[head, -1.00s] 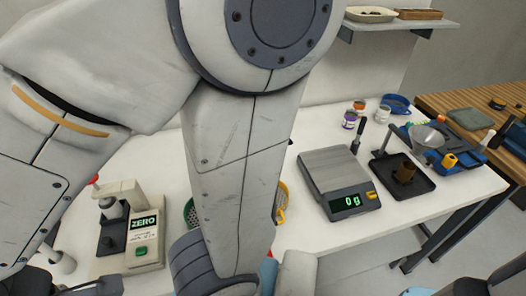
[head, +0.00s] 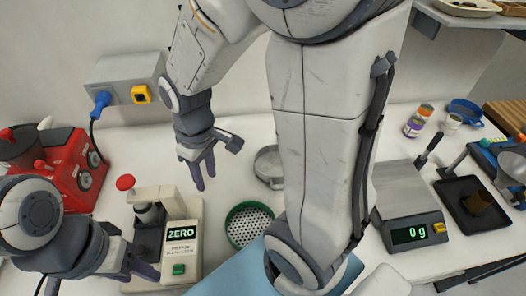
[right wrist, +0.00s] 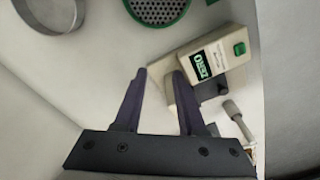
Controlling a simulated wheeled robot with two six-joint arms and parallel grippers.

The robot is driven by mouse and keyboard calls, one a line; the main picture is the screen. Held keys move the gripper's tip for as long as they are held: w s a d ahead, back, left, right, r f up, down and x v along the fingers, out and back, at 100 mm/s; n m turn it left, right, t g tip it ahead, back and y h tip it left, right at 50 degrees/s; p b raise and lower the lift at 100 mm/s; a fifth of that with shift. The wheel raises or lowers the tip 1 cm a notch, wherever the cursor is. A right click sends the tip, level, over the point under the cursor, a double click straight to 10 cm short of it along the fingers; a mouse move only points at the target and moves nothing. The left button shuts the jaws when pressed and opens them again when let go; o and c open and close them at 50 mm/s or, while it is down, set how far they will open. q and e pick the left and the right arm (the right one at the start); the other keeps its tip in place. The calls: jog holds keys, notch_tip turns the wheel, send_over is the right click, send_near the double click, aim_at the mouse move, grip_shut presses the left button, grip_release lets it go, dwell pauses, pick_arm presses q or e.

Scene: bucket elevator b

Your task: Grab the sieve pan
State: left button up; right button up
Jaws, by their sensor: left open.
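A round grey metal pan (head: 269,166) sits on the white table, partly hidden by my own arm link; its rim (right wrist: 52,14) shows at the top left of the right wrist view. A green-rimmed perforated sieve (head: 249,224) lies nearer than it, and also shows in the right wrist view (right wrist: 157,8). My right gripper (head: 205,172) is open and empty, pointing down above the table, left of the pan and apart from it; its two fingers (right wrist: 158,74) are spread in the right wrist view. My left gripper (head: 98,284) is open at the lower left.
The cream ZERO device (head: 181,240) stands left of the sieve. A red machine (head: 67,165) is at the far left, below a wall socket box (head: 122,80). The scale (head: 401,195) reads 0 g; a black tray (head: 470,205) is right of it.

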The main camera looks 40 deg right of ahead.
jog(key=w+d+f+m, duration=0.2)
jog(key=w+d+f, duration=0.15)
jog(key=d, duration=0.65)
send_over(263, 174)
jog(key=f, duration=0.7)
jog(key=shift+w+d+f, duration=0.2)
jog(key=shift+w+f, duration=0.05)
jog(key=shift+f, duration=0.7)
jog(key=f, duration=0.1)
jog(key=f+p, duration=0.1)
jog(key=f, duration=0.2)
jog(key=shift+s+a, duration=0.1)
jog(key=shift+s, duration=0.25)
jog(key=shift+w+f, duration=0.1)
jog(key=shift+f, duration=0.5)
grip_shut()
